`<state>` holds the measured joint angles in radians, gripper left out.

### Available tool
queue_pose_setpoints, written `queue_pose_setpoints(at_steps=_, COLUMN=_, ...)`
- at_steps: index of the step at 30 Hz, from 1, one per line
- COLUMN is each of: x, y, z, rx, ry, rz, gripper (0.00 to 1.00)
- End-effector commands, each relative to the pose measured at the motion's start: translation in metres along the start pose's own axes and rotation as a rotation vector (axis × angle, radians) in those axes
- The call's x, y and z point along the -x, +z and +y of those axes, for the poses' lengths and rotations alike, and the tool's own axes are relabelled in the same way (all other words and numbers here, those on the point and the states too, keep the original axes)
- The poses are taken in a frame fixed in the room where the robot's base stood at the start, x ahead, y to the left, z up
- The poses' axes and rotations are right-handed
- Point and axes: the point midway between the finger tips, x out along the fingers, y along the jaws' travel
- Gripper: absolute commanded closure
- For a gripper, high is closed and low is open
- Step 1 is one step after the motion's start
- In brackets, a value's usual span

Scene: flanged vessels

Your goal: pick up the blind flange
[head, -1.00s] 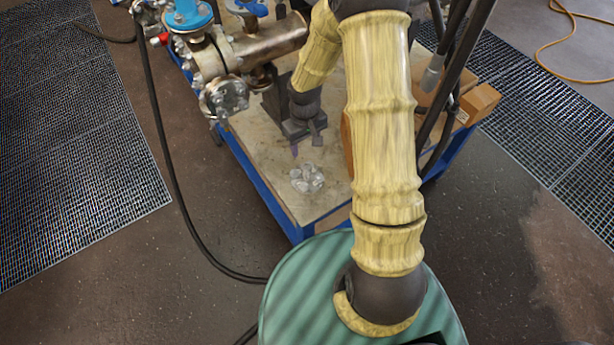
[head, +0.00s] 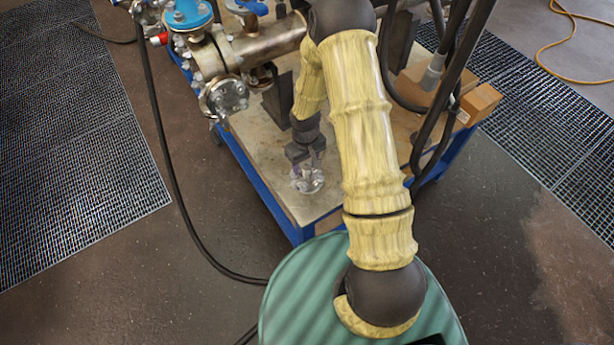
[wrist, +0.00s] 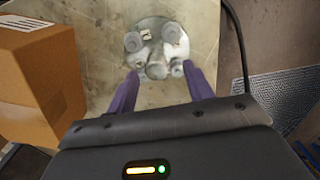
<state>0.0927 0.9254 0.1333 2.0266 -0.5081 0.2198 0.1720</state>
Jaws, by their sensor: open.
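The blind flange (head: 308,183) is a small round silvery disc with several bolts or studs on it. It lies on the table top near the table's front corner. It also shows in the wrist view (wrist: 150,35), at the top middle. My gripper (head: 304,160) points down over the flange, with its far side partly covered in the head view. In the wrist view the two purple fingers (wrist: 162,88) are apart, with their tips just short of the flange's near edge. Nothing is between the fingers that I can make out as gripped.
The worktable (head: 262,165) has a blue frame. A steel flanged vessel (head: 255,45) stands at its back left, with a flanged end (head: 228,97). Cardboard boxes (head: 478,104) sit at the right; one (wrist: 40,80) is left of my gripper in the wrist view.

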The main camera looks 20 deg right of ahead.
Motion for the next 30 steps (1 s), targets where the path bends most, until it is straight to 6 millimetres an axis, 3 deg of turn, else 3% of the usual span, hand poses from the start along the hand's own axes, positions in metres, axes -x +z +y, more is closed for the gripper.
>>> queue_pose_setpoints(at_steps=10, x=-0.044, y=0.000, z=0.004, rx=0.000, ry=0.000, rz=-0.001, gripper=0.49)
queue_pose_setpoints(at_steps=27, x=-0.046, y=0.000, z=0.003, rx=0.003, ry=0.000, rz=-0.001, gripper=0.49)
queue_pose_setpoints(at_steps=30, x=-0.046, y=0.000, z=0.003, rx=0.003, ry=0.000, rz=-0.001, gripper=0.68)
